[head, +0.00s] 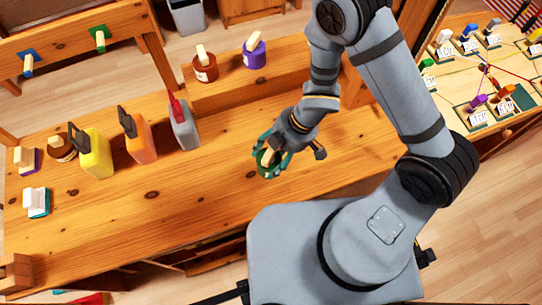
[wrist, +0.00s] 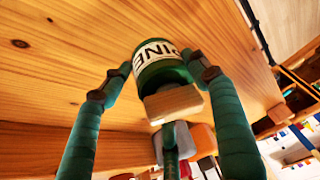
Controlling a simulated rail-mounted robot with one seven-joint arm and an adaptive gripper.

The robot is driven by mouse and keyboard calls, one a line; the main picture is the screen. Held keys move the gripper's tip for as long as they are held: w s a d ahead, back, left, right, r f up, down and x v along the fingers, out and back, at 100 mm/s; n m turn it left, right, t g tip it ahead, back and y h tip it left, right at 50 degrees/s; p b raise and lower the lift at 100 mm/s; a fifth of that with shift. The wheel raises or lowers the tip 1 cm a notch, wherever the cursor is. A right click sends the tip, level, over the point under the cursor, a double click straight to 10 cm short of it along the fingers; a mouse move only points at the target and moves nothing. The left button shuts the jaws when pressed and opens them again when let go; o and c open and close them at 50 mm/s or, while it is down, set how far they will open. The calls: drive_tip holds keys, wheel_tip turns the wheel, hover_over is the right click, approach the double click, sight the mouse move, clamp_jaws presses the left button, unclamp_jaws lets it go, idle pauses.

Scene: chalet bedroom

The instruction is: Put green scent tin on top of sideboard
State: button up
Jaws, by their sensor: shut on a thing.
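The green scent tin (wrist: 162,73) has a white label reading "PINE" and a pale wooden block handle. My gripper (wrist: 160,78) is shut on it, with one green finger on each side, in the wrist view. In the head view my gripper (head: 270,163) holds the tin (head: 267,159) over the front middle of a long wooden surface (head: 210,210), which looks like the sideboard top. The fingers hide much of the tin there. I cannot tell whether the tin's base touches the wood.
A grey bottle (head: 183,125), an orange bottle (head: 138,137) and a yellow bottle (head: 95,153) stand left of my gripper. A brown tin (head: 205,69) and a purple tin (head: 254,53) sit on a raised back ledge (head: 285,65). Bare wood surrounds my gripper.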

drive_tip(key=shift+f, duration=0.1)
drive_tip(key=o, duration=1.5)
drive_tip(key=shift+c, duration=0.2)
drive_tip(key=p+v, duration=0.5)
drive_tip(key=v, duration=0.7)
